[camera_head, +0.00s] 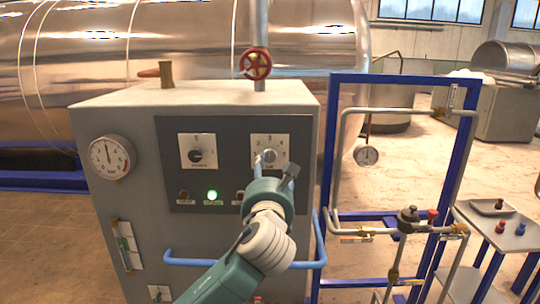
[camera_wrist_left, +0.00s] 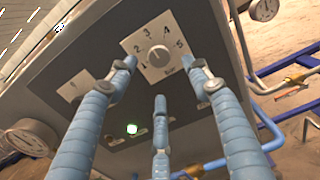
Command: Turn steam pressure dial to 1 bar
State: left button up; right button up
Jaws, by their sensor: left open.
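The steam pressure dial (camera_head: 270,145) is a white square plate with a grey round knob on the dark panel of a grey cabinet. In the left wrist view the dial knob (camera_wrist_left: 159,56) shows in the middle of its plate, with numbers 1 to 5 around it and "bar" below. Which number the knob points to is too small to tell. My left gripper (camera_head: 274,168) is open in front of the dial. In the left wrist view the fingers of this gripper (camera_wrist_left: 160,72) spread around the knob's left, right and lower sides, apparently not closed on it.
A second dial (camera_head: 197,152) sits to the left, above switches and a lit green lamp (camera_head: 212,195). A pressure gauge (camera_head: 109,157) is on the cabinet's left. A blue rail (camera_head: 195,261) runs along its front. A blue pipe frame (camera_head: 329,180) stands close on the right.

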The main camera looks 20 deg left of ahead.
aim_at(270, 158)
pick_arm(q)
jog(key=p+x, duration=0.2)
jog(key=x, duration=0.5)
jog(key=shift+w+a, duration=0.2)
jog(key=shift+a, duration=0.05)
jog(key=shift+w, duration=0.45)
jog(key=shift+a+f, duration=0.1)
jog(key=c, duration=1.2)
